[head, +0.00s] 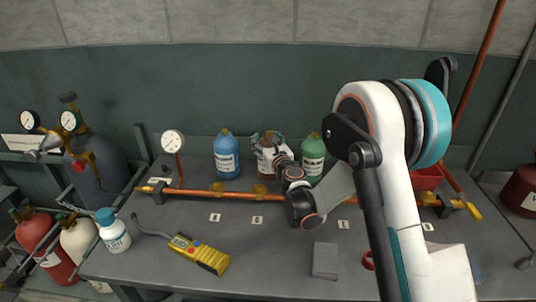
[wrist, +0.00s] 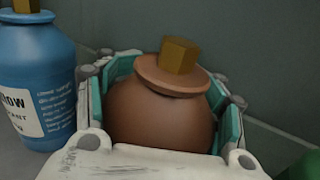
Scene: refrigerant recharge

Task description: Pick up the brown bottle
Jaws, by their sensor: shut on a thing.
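The brown bottle (wrist: 160,118) fills the middle of the wrist view, with a round brown shoulder and a brass-coloured square cap. My gripper (wrist: 165,95) is shut on it, with a teal-lined finger on each side of its body.
The blue bottle (head: 227,158) is close on the left and the green bottle (head: 312,158) on the right. A copper pipe (head: 235,194) runs across the bench (head: 180,225) in front. A yellow detector (head: 200,254), a white bottle (head: 113,233) and a grey block (head: 326,260) are nearer.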

